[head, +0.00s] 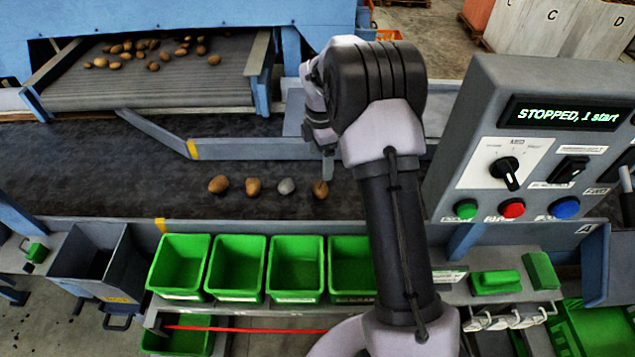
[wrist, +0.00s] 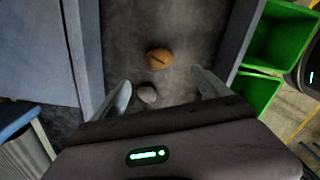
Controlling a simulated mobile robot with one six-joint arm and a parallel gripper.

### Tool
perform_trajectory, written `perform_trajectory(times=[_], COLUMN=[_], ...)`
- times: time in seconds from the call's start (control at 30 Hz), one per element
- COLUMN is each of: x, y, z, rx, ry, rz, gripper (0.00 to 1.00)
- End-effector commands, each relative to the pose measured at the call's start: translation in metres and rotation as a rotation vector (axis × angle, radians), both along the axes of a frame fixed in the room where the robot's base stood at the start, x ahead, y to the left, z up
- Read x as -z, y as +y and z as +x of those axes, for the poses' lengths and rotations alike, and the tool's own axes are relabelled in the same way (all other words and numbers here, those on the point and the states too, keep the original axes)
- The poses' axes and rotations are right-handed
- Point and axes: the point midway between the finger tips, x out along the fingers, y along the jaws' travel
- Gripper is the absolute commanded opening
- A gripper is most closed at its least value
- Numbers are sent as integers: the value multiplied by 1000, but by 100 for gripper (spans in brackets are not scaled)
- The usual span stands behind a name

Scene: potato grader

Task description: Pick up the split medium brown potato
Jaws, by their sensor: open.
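The split brown potato (head: 320,189) lies on the dark belt at the right end of a short row, partly overlapped by my gripper's finger in the head view. In the wrist view the split potato (wrist: 159,58) shows a dark slit across its top. My gripper (head: 327,168) is above the belt beside it, pointing down. In the wrist view my gripper (wrist: 162,85) is open and empty, its fingers apart. The split potato lies beyond the fingertips, about midway between them sideways. A grey lump (wrist: 147,94) lies nearer, between the fingers.
The grey lump (head: 286,186) is just left of the split potato, with two brown potatoes (head: 253,187) (head: 218,184) farther left. Green bins (head: 296,268) line the belt's front edge. A control panel (head: 540,150) reading STOPPED stands right. More potatoes lie on the rear roller conveyor (head: 150,90).

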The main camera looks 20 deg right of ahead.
Motion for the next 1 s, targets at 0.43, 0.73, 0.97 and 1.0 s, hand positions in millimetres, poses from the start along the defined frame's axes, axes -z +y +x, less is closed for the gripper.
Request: perform_trajectory(times=[0.43,0.73,0.97,1.0], x=[81,118,117,117], y=[-1,-4,-3,-3], z=[-1,-2,-2,-2], rx=[2,2,2,2], ry=[0,-2,-2,-2], rz=[1,0,1,1], gripper=[86,86,61,53])
